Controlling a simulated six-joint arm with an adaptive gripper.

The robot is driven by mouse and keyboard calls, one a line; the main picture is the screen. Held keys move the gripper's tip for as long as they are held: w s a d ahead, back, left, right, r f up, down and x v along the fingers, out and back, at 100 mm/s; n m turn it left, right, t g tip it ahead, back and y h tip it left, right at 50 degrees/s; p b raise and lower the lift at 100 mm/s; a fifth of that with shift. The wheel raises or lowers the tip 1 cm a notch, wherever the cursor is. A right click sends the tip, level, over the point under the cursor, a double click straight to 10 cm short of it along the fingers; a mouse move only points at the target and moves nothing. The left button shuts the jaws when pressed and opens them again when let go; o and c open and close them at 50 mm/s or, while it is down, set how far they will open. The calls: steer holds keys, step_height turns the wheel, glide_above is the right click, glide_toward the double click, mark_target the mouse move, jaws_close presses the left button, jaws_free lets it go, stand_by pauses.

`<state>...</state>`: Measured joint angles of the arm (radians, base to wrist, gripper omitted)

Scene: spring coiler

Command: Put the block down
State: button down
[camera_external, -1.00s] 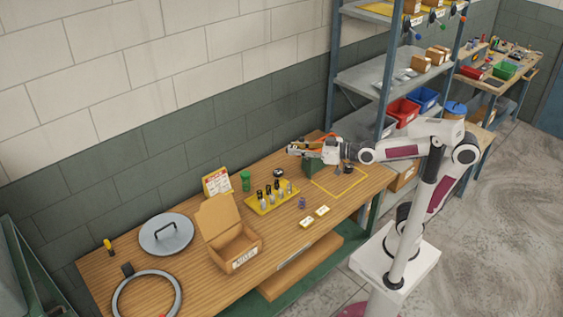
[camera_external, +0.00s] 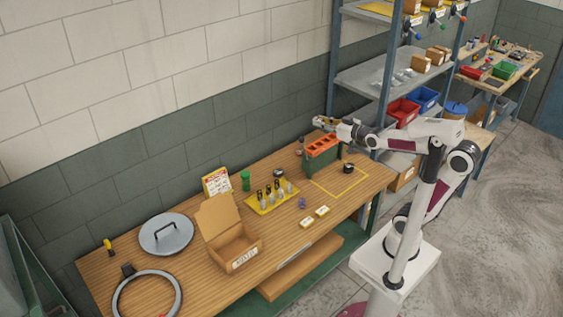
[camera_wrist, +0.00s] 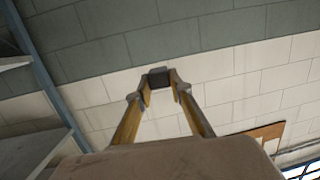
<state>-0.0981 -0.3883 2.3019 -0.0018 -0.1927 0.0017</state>
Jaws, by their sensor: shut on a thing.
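In the wrist view a small dark grey block (camera_wrist: 158,80) is between the tips of my gripper (camera_wrist: 160,88), which is shut on it. Behind the block only the wall shows. In the outside view my gripper (camera_external: 322,122) is at the end of the arm, above and behind the green coiler with an orange top (camera_external: 322,150). The block is too small to make out there. The wooden workbench (camera_external: 290,225) lies below.
A yellow outlined square (camera_external: 358,187) is on the bench, with a small black object (camera_external: 348,168) near its back corner. Shelving (camera_external: 372,82) rises behind the arm.

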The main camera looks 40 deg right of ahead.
steer(key=shift+m+h, duration=0.6)
steer(key=shift+h, duration=0.2)
steer(key=d, duration=0.4)
steer(key=shift+w+d+r, duration=0.1)
steer(key=shift+d, duration=0.3)
steer(key=shift+a, duration=0.1)
